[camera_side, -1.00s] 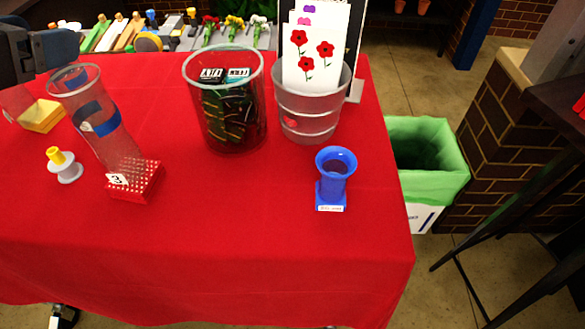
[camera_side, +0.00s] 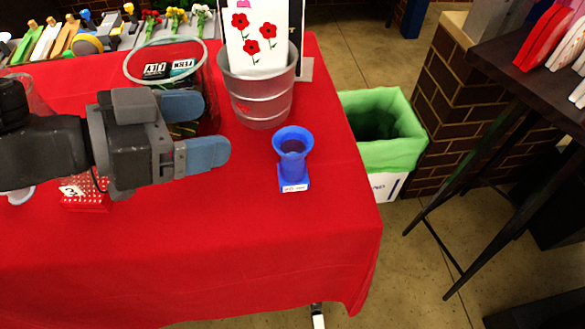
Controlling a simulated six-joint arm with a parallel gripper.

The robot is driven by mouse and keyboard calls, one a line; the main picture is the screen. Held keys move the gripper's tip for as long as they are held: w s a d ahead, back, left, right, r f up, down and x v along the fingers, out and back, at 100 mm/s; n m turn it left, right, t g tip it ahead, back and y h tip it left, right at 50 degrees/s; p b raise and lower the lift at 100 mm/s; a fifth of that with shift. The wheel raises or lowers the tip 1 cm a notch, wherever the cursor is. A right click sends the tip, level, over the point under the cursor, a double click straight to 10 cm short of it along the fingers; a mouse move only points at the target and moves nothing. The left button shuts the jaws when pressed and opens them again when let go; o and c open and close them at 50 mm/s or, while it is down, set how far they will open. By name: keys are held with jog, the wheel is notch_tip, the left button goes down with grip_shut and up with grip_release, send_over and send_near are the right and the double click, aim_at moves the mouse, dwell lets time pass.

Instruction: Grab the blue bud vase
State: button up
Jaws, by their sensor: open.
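The blue bud vase (camera_side: 293,158) stands upright on the red tablecloth, near the right side of the table. It has a flared round mouth and a square base with a small white label. My gripper (camera_side: 207,130) comes in from the left with its two blue-grey fingers pointing right toward the vase. The fingers are apart with nothing between them. A clear gap lies between the fingertips and the vase. My gripper hides part of the tall clear container behind it.
A metal bucket (camera_side: 262,103) with flower cards (camera_side: 262,35) stands behind the vase. A clear container (camera_side: 205,75) is behind my gripper. A red block (camera_side: 85,198) shows below my arm. A green-lined bin (camera_side: 382,135) stands off the table's right edge. Cloth in front is bare.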

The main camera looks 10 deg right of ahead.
send_near(303, 142)
jog(key=shift+x, duration=4)
grip_shut()
